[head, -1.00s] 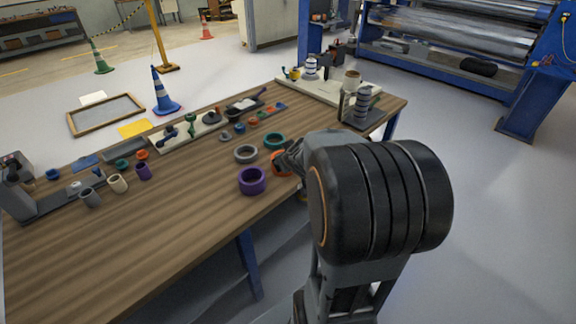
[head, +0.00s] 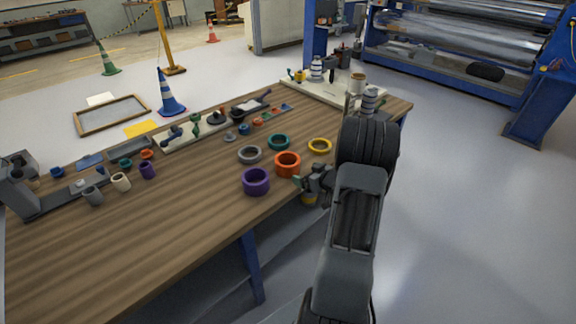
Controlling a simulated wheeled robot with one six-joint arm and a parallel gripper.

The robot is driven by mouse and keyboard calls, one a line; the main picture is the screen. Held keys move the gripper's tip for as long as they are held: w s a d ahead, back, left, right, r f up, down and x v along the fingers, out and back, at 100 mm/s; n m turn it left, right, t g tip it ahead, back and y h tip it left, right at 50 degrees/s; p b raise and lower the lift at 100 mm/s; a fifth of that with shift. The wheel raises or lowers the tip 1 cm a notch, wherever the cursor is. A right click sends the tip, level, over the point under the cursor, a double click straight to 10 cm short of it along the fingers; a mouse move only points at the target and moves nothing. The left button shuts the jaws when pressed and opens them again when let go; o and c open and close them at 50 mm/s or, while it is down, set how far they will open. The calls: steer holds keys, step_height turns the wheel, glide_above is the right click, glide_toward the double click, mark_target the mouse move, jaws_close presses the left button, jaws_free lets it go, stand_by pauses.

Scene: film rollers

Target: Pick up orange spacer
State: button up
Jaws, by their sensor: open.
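The orange spacer (head: 287,170), a thick ring, lies flat on the wooden table near its front edge. It stands between the purple ring (head: 256,187) and the yellow ring (head: 320,146). My gripper (head: 304,182) is at the table's front edge, just right of and in front of the orange spacer. It is open and looks empty. A small gap seems to separate it from the spacer, but the exact distance is hard to tell. My arm covers part of the table's right end.
A teal ring (head: 279,142) and a grey ring (head: 250,155) lie behind the spacer. A pale board (head: 190,134) with tools is farther back, and another (head: 330,93) is at the far right. The front left of the table (head: 110,240) is clear.

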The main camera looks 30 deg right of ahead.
mark_target(296, 169)
steer(key=shift+x, duration=3.55)
steer(key=shift+r, duration=0.15)
steer(key=c, duration=0.7)
